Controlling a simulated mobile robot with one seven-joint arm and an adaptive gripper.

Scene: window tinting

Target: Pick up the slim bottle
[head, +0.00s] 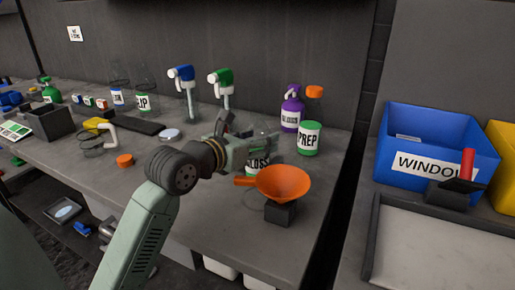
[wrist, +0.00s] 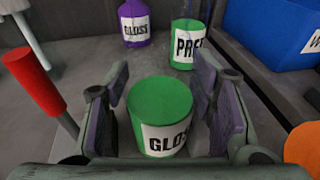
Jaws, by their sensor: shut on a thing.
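A bottle labelled GLOSS (wrist: 165,115) stands between the fingers of my gripper (wrist: 162,80) in the wrist view. Its visible part is a green cylinder with a white label. In the head view my gripper (head: 232,148) is at the bottle on the workbench, and the white GLOSS label (head: 258,162) shows partly. A faint clear upper part seems to rise above the label. My gripper is shut on this bottle. The orange funnel and my gripper hide much of it in the head view. I cannot tell whether its base touches the bench.
The orange funnel (head: 284,182) on a black stand is close in front. A green PREP bottle (head: 309,138) and a purple GLOSS bottle (head: 291,112) stand behind. Two spray heads (head: 181,73) rise to the left. A blue WINDOW bin (head: 437,140) is at right.

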